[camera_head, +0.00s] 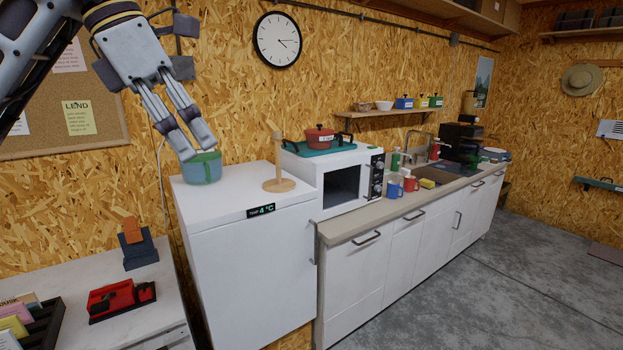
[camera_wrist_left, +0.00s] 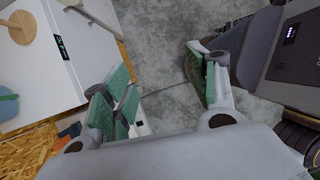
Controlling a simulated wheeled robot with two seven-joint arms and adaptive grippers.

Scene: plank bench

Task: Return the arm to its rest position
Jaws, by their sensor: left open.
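My left gripper (camera_head: 196,142) comes in from the upper left of the head view, its fingers pointing down. It is open, and its tips overlap a blue pot with a green band (camera_head: 202,170) on the white fridge (camera_head: 240,225). In the left wrist view the gripper (camera_wrist_left: 165,92) has its green-padded fingers spread wide, with only grey floor showing between them. There the blue pot (camera_wrist_left: 7,104) sits at the left edge, clear of the fingers. My right gripper is in neither view.
A wooden stand (camera_head: 278,178) shares the fridge top. A lower white bench (camera_head: 95,265) at left holds a red-and-black device (camera_head: 122,298).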

